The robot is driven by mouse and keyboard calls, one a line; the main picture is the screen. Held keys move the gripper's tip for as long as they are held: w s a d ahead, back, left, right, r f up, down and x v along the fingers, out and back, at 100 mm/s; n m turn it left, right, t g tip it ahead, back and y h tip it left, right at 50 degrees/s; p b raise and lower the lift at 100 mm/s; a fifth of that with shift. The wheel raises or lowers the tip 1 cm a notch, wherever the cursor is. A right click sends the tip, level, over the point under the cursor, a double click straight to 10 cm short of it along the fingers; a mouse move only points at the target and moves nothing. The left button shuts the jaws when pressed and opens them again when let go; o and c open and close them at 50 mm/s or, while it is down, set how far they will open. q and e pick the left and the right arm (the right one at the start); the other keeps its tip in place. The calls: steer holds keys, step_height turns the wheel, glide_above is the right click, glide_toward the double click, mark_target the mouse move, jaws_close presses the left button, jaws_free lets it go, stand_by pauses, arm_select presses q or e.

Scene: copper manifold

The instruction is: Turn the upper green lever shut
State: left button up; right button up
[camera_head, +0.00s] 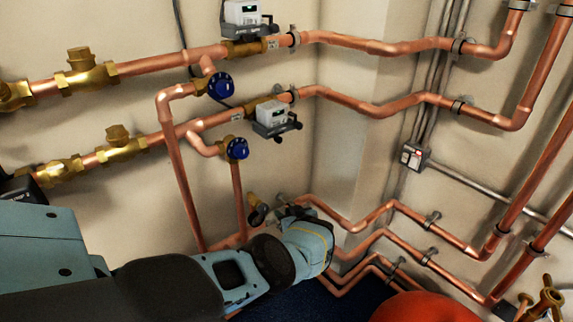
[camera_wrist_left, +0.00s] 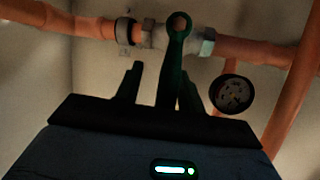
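The green lever (camera_wrist_left: 177,58) shows in the left wrist view. Its ringed end sits on a grey fitting on a copper pipe, and its handle hangs down toward my left gripper (camera_wrist_left: 166,74). The gripper's dark fingers point up at the pipe, with the handle between them and a visible gap on the left side. The lower handle is dark against the gripper, so contact is hard to tell. In the head view my left arm reaches in from the left to the low pipes by the wall corner, and the lever is hidden there. My right gripper is out of view.
A dark round gauge or knob (camera_wrist_left: 232,94) is right of the lever, close to the fingers. Blue handwheels (camera_head: 221,86) (camera_head: 237,149) and meters (camera_head: 271,116) sit on the pipes above my arm. Low copper pipes (camera_head: 372,216) run right. A red rounded object (camera_head: 425,308) is at the bottom.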

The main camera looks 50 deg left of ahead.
arm_select(q)
steer(key=shift+s, duration=0.1)
steer(key=shift+s+d+r+p, duration=0.1)
steer(key=shift+d+r+p, duration=0.15)
steer(key=shift+d+p, duration=0.2)
steer(key=p+v, duration=0.3)
steer(key=v, duration=0.3)
steer(key=shift+d+p, duration=0.35)
steer(key=shift+p, duration=0.05)
steer(key=shift+s+r, duration=0.1)
steer(key=shift+r, duration=0.05)
